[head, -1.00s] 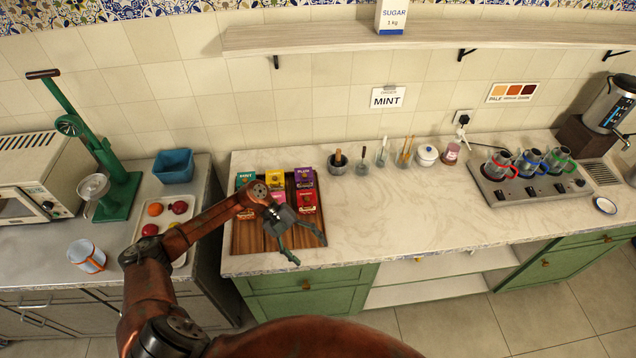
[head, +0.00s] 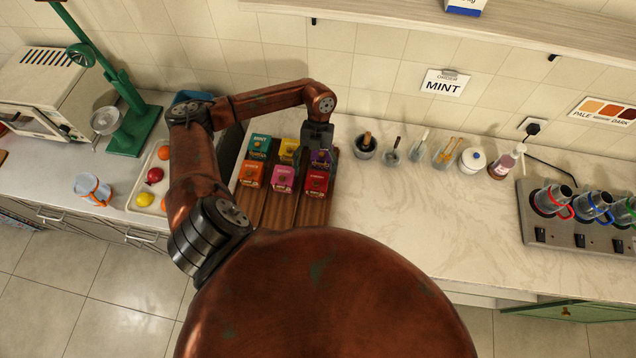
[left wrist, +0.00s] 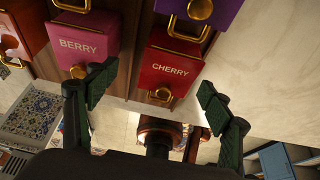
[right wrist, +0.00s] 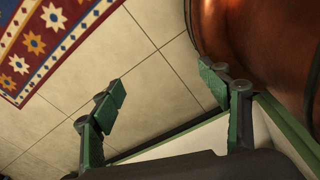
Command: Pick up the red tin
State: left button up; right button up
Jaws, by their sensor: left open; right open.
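The red tin (head: 316,183), labelled CHERRY, stands at the front right of a group of tins on a wooden tray (head: 283,212). In the left wrist view the red tin (left wrist: 173,68) shows its label and a brass ring, lying between the fingers in the picture. My left gripper (head: 315,158) is open and points down above the right column of tins, close to the red and purple ones. I cannot tell whether a finger touches a tin. My right gripper (right wrist: 160,92) is open and empty, with floor behind it.
The pink BERRY tin (head: 283,178) stands just left of the red one, and the purple tin (head: 321,158) behind it. Orange (head: 252,174), yellow (head: 288,149) and teal (head: 259,146) tins fill the rest. The counter (head: 390,215) to the right is clear; a mortar (head: 366,147) stands behind.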

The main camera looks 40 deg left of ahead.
aim_at(317, 178)
pick_arm(q)
jog(key=shift+w+d+f, duration=0.15)
jog(key=shift+d+f, duration=0.05)
jog(key=shift+f, duration=0.15)
jog(key=x, duration=0.2)
jog(key=p+x, duration=0.1)
jog(key=x, duration=0.1)
jog(key=shift+d+f, duration=0.1)
jog(key=shift+d, duration=0.2)
jog(key=shift+f, duration=0.15)
jog(key=shift+w, duration=0.1)
pick_arm(e)
jog(key=shift+w+r, duration=0.7)
jog(key=shift+w, duration=0.25)
pick_arm(q)
jog(key=c, duration=1.4)
jog(key=shift+c, duration=0.6)
pick_arm(e)
jog(key=shift+s, duration=0.4)
